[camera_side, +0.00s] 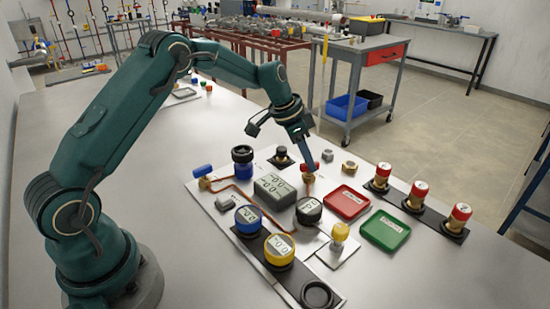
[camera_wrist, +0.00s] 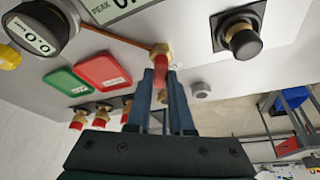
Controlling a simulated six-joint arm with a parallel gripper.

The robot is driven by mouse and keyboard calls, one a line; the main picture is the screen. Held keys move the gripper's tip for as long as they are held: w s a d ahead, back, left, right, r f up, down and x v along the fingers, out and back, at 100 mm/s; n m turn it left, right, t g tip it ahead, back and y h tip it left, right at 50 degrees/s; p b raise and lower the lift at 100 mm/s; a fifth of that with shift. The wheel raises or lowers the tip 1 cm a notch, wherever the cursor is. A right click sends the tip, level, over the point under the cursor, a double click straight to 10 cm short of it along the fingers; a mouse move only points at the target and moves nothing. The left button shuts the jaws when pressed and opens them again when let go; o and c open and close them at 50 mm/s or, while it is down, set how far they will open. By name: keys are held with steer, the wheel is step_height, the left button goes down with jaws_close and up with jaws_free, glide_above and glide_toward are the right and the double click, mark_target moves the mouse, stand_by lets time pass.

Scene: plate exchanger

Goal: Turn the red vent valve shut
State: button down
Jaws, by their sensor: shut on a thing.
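The red vent valve (camera_side: 308,167) stands on the right part of the instrument board, with a brass body at the end of a copper tube. My gripper (camera_side: 307,158) reaches down to it from above. In the wrist view my gripper (camera_wrist: 160,82) is shut on the red handle of the vent valve (camera_wrist: 161,56), with a blue finger on each side. The brass body shows just beyond the fingertips. Part of the red handle is hidden by the fingers, and its exact angle is hard to tell.
A red tray (camera_side: 349,203) and a green tray (camera_side: 385,231) lie to the right of the board. Several red-capped brass fittings (camera_side: 419,190) stand on a black strip farther right. A black knob (camera_wrist: 243,42) is close to my gripper. Gauges and a blue-handled valve (camera_side: 203,171) occupy the board's left.

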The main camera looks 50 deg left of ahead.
steer(key=m+h, duration=0.1)
steer(key=m, duration=0.2)
steer(key=shift+a+m+g, duration=0.1)
steer(key=shift+m+g, duration=0.3)
steer(key=shift+w+m+g+h, duration=0.1)
steer(key=shift+m+g+h, duration=0.3)
steer(key=shift+m, duration=0.9)
steer(key=shift+m+g, duration=0.4)
steer(key=shift+m, duration=0.5)
steer(key=c, duration=0.8)
jaws_free()
steer(key=shift+n, duration=0.5)
